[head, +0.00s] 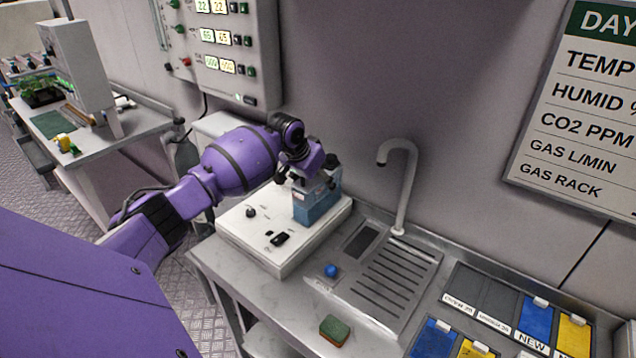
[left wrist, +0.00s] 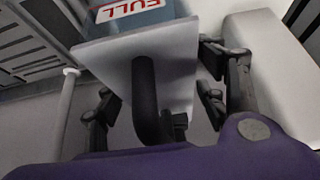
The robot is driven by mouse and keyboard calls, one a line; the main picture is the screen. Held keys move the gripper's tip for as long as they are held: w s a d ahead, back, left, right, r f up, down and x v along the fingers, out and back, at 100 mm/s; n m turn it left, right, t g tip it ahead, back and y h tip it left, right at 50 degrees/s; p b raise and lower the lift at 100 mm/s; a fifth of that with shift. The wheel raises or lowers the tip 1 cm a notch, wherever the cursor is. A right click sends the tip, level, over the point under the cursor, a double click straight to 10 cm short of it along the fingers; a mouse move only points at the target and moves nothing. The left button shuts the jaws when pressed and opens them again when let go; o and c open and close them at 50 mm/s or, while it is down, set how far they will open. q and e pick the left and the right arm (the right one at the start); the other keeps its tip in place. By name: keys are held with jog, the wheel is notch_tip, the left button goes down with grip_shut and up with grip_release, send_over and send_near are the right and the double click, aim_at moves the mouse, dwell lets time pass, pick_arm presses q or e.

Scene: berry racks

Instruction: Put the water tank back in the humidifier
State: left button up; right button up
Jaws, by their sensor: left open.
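The water tank (head: 316,207) is a blue, see-through box with a pale top. It stands upright on the back right part of the white humidifier (head: 250,240); I cannot tell how deep it sits. My left gripper (head: 312,176) is right at the top of the tank and partly hides it. In the left wrist view the tank's grey top plate (left wrist: 183,72) carries a black handle (left wrist: 144,95), and a red and white FULL label shows on its side. The open left gripper (left wrist: 160,103) has its fingers apart on either side of the handle. My right gripper is not in view.
A sink with a tall tap (head: 408,185) and a ribbed drainboard (head: 385,285) is right of the humidifier. A blue knob (head: 331,270) and a green sponge (head: 334,330) are in front. Labelled bins (head: 535,318) stand at right. A control panel (head: 235,60) hangs behind.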

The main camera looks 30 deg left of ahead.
pick_arm(q)
jog(key=p+v, duration=0.1)
jog(key=v, duration=1)
jog(key=shift+s+r, duration=0.2)
jog(key=shift+r, duration=0.15)
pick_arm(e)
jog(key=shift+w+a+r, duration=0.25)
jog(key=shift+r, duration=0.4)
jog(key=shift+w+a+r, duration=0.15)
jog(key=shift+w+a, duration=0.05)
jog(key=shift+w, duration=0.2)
